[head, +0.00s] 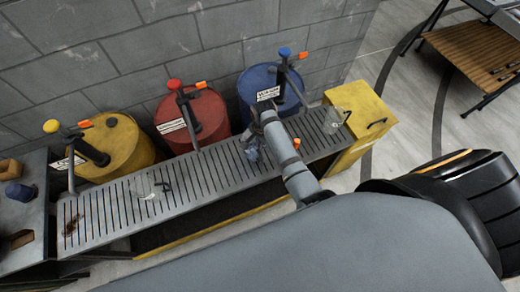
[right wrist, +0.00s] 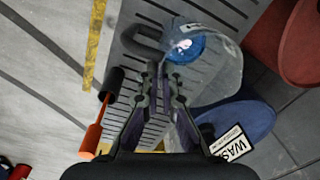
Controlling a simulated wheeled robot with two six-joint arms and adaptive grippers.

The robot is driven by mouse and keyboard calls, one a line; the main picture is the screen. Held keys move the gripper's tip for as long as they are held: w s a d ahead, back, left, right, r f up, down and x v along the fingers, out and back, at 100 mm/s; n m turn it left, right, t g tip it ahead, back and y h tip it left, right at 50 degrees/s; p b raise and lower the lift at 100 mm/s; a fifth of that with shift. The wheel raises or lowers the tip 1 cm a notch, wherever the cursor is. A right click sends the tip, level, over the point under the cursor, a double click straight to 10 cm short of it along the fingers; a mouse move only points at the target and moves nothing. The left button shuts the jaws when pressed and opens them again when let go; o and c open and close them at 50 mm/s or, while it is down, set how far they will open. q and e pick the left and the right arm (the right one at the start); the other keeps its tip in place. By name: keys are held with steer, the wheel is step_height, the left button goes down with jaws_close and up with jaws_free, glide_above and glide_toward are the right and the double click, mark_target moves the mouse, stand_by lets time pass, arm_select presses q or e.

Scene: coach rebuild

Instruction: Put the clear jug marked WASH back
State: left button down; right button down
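A clear jug (right wrist: 222,72) with blue at one end and a dark handle (right wrist: 140,45) is at the fingertips of my right gripper (right wrist: 164,75). Its printed label is too small to read. The narrowed fingers close at the handle. In the head view my right gripper (head: 254,147) is over the slatted bench in front of the red and blue drums, and the jug there is hard to make out. Whether it touches the slats, I cannot tell. The blue drum (head: 257,82) carries a WASH label, also seen in the right wrist view (right wrist: 236,140). My left gripper is not in view.
The slatted bench (head: 115,215) runs along a block wall. Two other clear jugs stand on it, at left (head: 143,187) and right (head: 334,120). A red drum (head: 205,112) and a yellow drum (head: 122,145) stand behind, with hand pumps above. A yellow cabinet (head: 365,110) closes the right end.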

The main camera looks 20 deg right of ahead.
steer(key=shift+f, duration=2.1)
steer(key=c, duration=2)
jaws_free()
steer(key=shift+f, duration=0.15)
steer(key=o, duration=0.5)
steer(key=shift+r, duration=0.25)
steer(key=r, duration=1.2)
steer(key=shift+s+d, duration=0.1)
steer(key=shift+s, duration=0.2)
steer(key=shift+f, duration=0.1)
